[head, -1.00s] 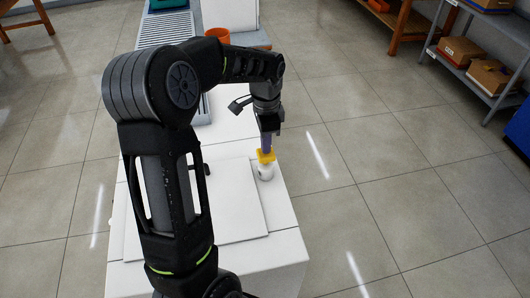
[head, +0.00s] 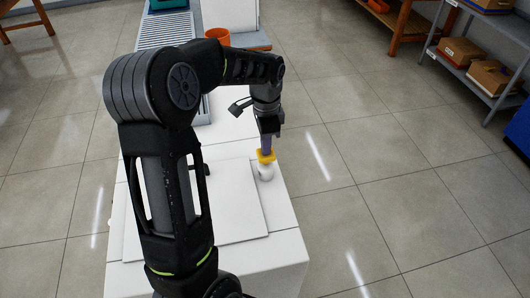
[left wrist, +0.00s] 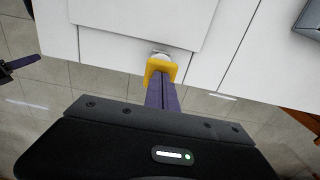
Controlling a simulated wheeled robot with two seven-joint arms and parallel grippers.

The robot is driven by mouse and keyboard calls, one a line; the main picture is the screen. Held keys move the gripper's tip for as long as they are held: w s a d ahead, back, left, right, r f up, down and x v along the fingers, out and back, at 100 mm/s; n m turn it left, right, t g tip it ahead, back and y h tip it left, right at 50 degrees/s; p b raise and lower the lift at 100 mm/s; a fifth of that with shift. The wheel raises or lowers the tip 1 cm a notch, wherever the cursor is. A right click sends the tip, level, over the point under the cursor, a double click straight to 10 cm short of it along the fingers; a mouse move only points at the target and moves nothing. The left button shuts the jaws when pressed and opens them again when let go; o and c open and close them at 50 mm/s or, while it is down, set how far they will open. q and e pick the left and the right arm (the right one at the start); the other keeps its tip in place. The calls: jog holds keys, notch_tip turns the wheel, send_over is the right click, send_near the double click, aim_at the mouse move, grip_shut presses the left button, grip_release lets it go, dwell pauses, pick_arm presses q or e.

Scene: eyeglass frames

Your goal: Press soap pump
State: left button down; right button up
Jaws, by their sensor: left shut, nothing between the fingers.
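The soap bottle (head: 266,173) is white and stands near the right edge of the white table. Its yellow pump head (head: 266,156) is on top. My left gripper (head: 267,150) is above it, pointing down, with its purple fingers together and their tips at the pump head. In the left wrist view, the closed fingers (left wrist: 159,92) reach the yellow pump head (left wrist: 160,67), and a little of the white bottle (left wrist: 160,53) shows behind it. The fingers hold nothing. A purple finger of my right gripper (left wrist: 22,63) shows at the left edge of the left wrist view; its opening cannot be judged.
A flat white panel (head: 245,217) lies on the table left of the bottle. An orange pot (head: 218,36) stands at the back. Open floor lies right of the table, with shelves (head: 470,60) holding boxes farther off.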

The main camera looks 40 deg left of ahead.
pick_arm(q)
jog(key=shift+f, duration=0.1)
jog(key=shift+f+b, duration=0.7)
jog(key=shift+f, duration=0.2)
jog(key=shift+r, duration=0.1)
jog(key=shift+r+p, duration=2.7)
jog(key=shift+r, duration=0.8)
